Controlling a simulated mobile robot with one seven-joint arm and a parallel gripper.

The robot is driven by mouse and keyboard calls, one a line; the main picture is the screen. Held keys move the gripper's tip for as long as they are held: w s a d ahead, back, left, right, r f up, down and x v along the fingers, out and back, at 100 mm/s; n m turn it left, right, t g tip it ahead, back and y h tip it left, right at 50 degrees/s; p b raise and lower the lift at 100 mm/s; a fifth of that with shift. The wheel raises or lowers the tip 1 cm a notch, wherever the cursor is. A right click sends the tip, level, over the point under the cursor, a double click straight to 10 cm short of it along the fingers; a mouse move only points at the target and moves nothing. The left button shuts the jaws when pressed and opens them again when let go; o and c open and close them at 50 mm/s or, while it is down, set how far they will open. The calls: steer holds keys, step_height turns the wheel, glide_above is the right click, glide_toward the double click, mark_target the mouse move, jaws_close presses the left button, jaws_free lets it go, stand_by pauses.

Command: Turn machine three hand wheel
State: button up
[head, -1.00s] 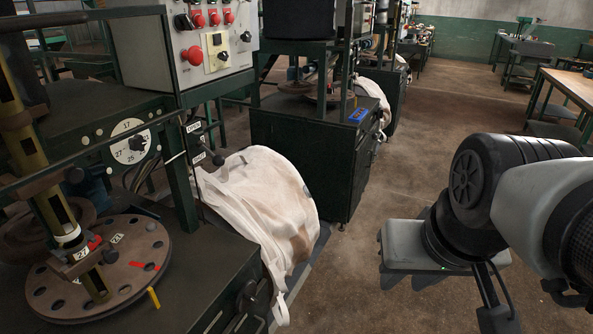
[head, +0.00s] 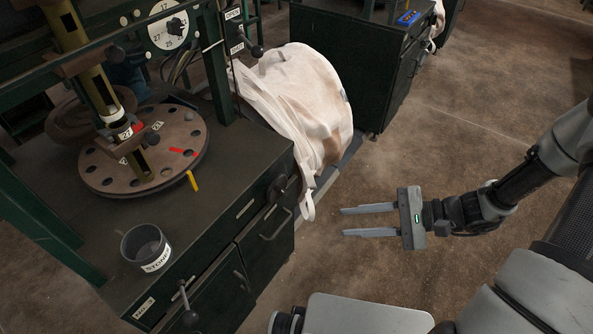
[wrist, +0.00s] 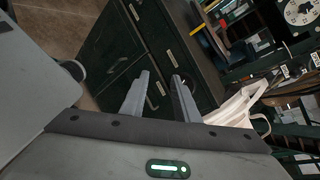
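A small dark round wheel (head: 278,188) is on the front of the near machine's cabinet, close to its right corner. It is partly hidden in shadow. A dark rounded part, probably the same wheel, shows just beyond my fingers in the wrist view (wrist: 184,88). A large brown disc (head: 178,137) with holes and numbered tags lies on the machine top.
A white bulk bag (head: 312,100) bulges beside the cabinet, with a strap hanging down. A grey cup (head: 145,248) labelled STONES stands on the machine top. A lever with a dark knob (head: 189,318) and drawer handles (head: 275,224) project from the front. The floor at right is clear.

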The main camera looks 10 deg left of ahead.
step_height(320, 180, down, 8)
steer(key=w+a+m+t+y, duration=0.1)
steer(key=w+m+t+y, duration=0.2)
steer(key=m+t, duration=0.45)
steer(key=b, duration=0.2)
glide_toward(284, 192)
steer(key=shift+m, duration=0.35)
steer(key=x, duration=0.8)
steer(key=shift+f, duration=0.1)
jaws_close()
